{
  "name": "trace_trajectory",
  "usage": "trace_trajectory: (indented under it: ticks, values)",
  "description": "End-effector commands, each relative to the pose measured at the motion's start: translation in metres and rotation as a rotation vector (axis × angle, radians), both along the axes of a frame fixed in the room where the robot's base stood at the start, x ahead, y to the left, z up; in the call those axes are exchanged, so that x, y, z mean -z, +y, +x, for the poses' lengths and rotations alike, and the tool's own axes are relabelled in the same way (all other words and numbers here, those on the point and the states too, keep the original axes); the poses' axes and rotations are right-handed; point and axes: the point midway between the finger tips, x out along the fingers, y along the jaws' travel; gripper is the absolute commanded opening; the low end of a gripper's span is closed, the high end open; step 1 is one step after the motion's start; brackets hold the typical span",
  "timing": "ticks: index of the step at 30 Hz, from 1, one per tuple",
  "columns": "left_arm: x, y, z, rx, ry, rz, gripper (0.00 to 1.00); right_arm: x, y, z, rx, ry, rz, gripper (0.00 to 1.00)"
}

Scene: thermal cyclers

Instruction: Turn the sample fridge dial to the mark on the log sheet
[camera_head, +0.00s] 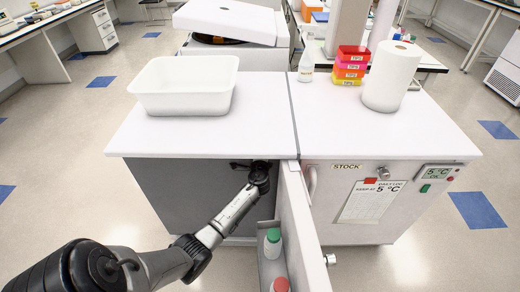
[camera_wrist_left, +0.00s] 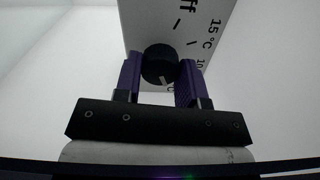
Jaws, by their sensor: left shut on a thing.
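The dial (camera_wrist_left: 160,63) is a round black knob on a white scale plate (camera_wrist_left: 180,15) inside the fridge, seen in the left wrist view. Readable marks are "ff", "15 °C" and part of "10". The knob's white line points down the picture, near a partly hidden "C"; its exact setting is unclear. The purple fingers of my left gripper (camera_wrist_left: 160,70) are shut on the knob from both sides. In the head view my left arm reaches into the open fridge (camera_head: 190,185) and the dial is hidden. The log sheet (camera_head: 370,205) reads "KEEP AT 5 °C". My right gripper is not in view.
The open fridge door (camera_head: 300,225) stands right of my left arm, with green-capped (camera_head: 272,243) and red-capped (camera_head: 281,285) bottles on its shelf. The neighbouring "STOCK" fridge (camera_head: 330,185) is closed; its display (camera_head: 437,173) reads 5 °C. A white tub (camera_head: 185,85) stands on top.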

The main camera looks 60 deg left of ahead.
Motion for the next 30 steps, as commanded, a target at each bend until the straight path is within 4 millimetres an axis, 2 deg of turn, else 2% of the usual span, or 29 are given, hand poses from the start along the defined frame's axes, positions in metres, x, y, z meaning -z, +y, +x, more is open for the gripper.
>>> trace_trajectory:
  ticks: [2,3,11,20,26,30]
  values:
    - [-0.001,0.0,0.0,0.0,0.001,0.002,0.14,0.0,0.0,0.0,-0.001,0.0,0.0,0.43]
    - [-0.001,0.0,0.0,0.0,0.001,0.002,0.38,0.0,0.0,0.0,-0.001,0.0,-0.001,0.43]
    - [0.0,0.0,0.0,0.0,0.0,0.001,0.63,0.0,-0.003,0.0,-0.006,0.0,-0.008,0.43]
    - [0.0,-0.003,-0.002,0.001,0.0,0.0,0.63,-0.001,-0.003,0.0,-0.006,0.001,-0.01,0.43]
    - [-0.002,-0.025,-0.016,0.002,0.002,-0.001,0.63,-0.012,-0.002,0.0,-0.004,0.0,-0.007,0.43]
    - [-0.002,-0.049,-0.031,0.003,0.001,-0.002,0.63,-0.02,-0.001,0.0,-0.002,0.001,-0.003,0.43]
